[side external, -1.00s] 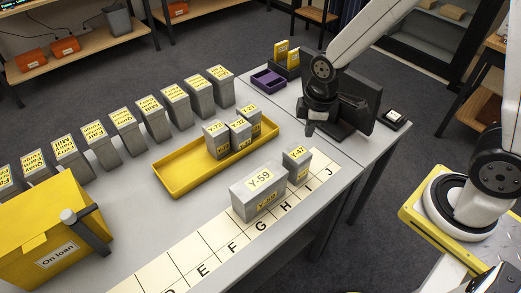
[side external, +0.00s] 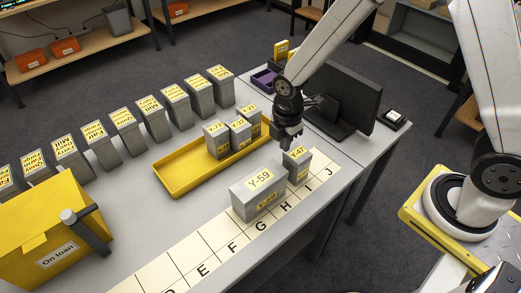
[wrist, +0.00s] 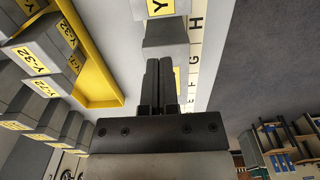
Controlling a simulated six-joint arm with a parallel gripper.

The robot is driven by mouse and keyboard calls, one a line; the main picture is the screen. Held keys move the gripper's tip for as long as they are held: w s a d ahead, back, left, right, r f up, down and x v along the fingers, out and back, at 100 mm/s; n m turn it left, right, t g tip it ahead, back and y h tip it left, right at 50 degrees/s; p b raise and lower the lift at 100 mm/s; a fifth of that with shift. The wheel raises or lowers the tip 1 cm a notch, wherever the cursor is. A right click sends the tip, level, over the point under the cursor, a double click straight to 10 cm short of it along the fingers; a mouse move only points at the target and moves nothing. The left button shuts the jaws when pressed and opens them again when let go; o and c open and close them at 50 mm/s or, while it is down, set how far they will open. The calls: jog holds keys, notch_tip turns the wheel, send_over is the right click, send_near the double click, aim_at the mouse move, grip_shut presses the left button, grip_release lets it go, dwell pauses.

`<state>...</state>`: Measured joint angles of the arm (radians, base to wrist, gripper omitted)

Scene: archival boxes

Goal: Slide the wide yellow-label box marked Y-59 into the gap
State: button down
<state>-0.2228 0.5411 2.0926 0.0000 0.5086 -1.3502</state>
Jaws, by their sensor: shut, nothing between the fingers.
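The wide grey box Y-59 (side external: 259,191) stands upright at the lettered strip (side external: 205,260), behind about G and H. The narrower grey box Y-47 (side external: 297,165) stands to its right, with a narrow space between them. My gripper (side external: 285,146) is above and just behind these boxes, near the left side of Y-47. In the wrist view, the fingers (wrist: 160,70) are together and empty. A grey box with a yellow label (wrist: 150,8) lies beyond the fingertips there; its number is cut off. I cannot tell whether the fingers touch a box.
A yellow tray (side external: 172,183) behind holds several small grey boxes (side external: 239,131). A row of labelled grey boxes (side external: 123,130) stands farther back. The yellow On loan bin (side external: 50,235) is at left, a monitor (side external: 352,105) at right. The strip around E is clear.

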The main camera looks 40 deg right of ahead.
aim_at(256, 180)
jog(key=shift+f, duration=4.8)
jog(key=shift+a, duration=0.1)
jog(key=a, duration=0.9)
jog(key=shift+a, duration=0.1)
jog(key=shift+r, duration=0.15)
jog(key=shift+r, duration=4.9)
